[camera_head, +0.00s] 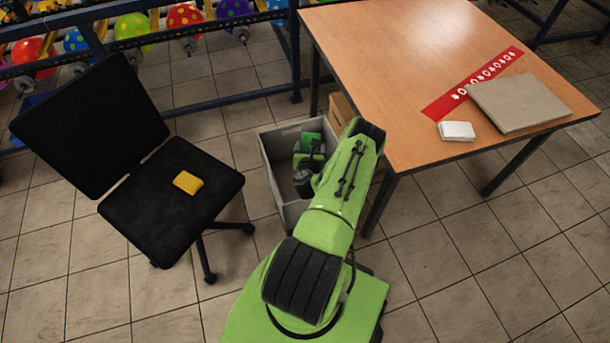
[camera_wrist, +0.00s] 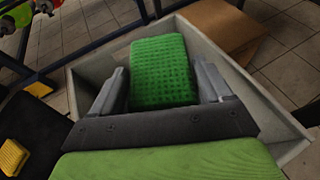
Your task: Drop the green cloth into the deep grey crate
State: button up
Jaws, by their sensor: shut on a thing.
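The green cloth (camera_wrist: 162,72) is a folded, textured block held between the two fingers of my gripper (camera_wrist: 165,88) in the wrist view. My gripper is shut on it. The deep grey crate (camera_wrist: 250,90) lies below and around the cloth in that view, its walls showing on both sides. In the head view the crate (camera_head: 275,172) stands on the floor between the chair and the table. There the cloth (camera_head: 311,140) shows as a small green patch over the crate opening, partly hidden by my arm.
A black office chair (camera_head: 140,215) with a yellow cloth (camera_head: 188,182) on its seat stands left of the crate. A wooden table (camera_head: 400,60) to the right bears a white cloth (camera_head: 457,131), a grey flat slab (camera_head: 530,102) and a red strip. A cardboard box (camera_head: 341,108) stands behind the crate.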

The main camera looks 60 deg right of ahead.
notch_tip(320, 180, down, 5)
jog(key=b, duration=0.3)
jog(key=shift+f+b, duration=0.15)
jog(key=shift+b, duration=0.2)
jog(key=o, duration=1)
jog(key=shift+c, duration=0.2)
jog(key=p+v, duration=0.4)
jog(key=v, duration=0.1)
jog(key=p+v, duration=1)
jog(key=shift+a+r, duration=0.1)
jog(key=shift+r, duration=0.3)
jog(key=shift+a, duration=0.2)
jog(key=shift+f, duration=0.1)
